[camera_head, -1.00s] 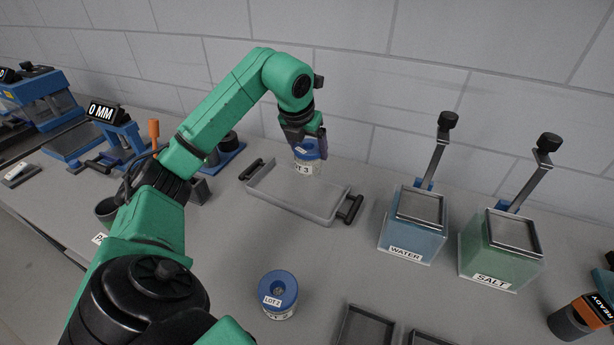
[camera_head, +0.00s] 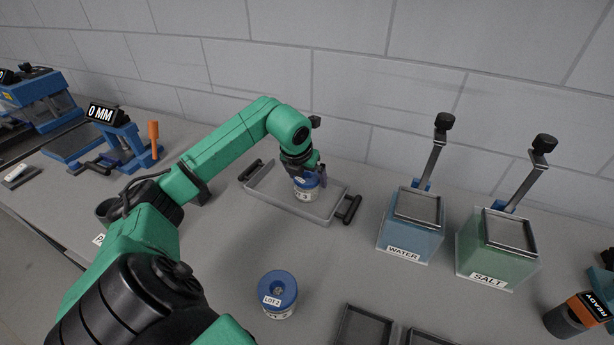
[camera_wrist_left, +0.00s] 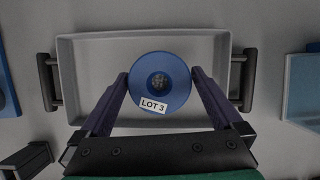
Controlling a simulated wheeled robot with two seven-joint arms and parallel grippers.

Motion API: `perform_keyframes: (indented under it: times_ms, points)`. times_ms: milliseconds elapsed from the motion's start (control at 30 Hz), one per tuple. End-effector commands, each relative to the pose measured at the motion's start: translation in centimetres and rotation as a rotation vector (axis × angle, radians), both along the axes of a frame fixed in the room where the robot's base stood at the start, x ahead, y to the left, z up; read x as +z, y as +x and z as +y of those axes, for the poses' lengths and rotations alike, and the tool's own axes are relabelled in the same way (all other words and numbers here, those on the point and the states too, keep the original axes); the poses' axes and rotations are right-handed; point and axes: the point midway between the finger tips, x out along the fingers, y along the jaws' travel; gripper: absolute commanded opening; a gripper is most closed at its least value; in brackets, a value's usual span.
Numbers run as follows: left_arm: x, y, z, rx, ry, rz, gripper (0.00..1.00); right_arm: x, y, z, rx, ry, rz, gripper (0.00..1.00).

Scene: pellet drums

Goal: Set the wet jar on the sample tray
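A jar with a blue lid marked LOT 3 (camera_head: 304,184) is held upright between the fingers of my left gripper (camera_head: 303,172). In the left wrist view the LOT 3 jar (camera_wrist_left: 160,82) shows from above, with the left gripper's fingers (camera_wrist_left: 160,95) at its two sides. The grey sample tray (camera_head: 265,190) lies beneath it, and the jar is within the rim as seen from above. I cannot tell whether its base touches the tray floor. The tray (camera_wrist_left: 85,60) looks otherwise empty. No wetness shows on the jar. My right gripper is not in view.
A second blue-lidded jar, LOT 2 (camera_head: 277,292), stands in front of the tray. A WATER bin (camera_head: 408,238) and a SALT bin (camera_head: 490,255) stand to the right. A blue device reading 0 MM (camera_head: 115,125) is at the left. The wall is close behind.

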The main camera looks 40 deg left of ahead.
Motion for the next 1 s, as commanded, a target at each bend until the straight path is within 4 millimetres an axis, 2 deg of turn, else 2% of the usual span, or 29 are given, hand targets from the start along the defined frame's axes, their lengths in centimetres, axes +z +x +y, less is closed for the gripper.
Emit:
perform_keyframes:
  times_ms: [167, 400, 500, 633, 1000]
  points:
    - [1.9, -0.7, -0.1, 0.000, 0.004, -0.004, 1.00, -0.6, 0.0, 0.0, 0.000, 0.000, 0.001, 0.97]
    - [8.1, -3.1, -0.9, 0.000, 0.003, -0.006, 1.00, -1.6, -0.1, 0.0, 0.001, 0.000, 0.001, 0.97]
    - [10.1, -3.8, -1.1, -0.001, 0.002, -0.005, 1.00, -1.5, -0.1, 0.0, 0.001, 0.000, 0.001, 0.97]
    - [11.2, -4.4, -1.3, 0.000, 0.000, -0.001, 1.00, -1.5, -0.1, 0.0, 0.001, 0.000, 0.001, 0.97]
    - [11.2, -4.4, -1.3, 0.000, 0.000, 0.000, 1.00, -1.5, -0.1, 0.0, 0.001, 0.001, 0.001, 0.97]
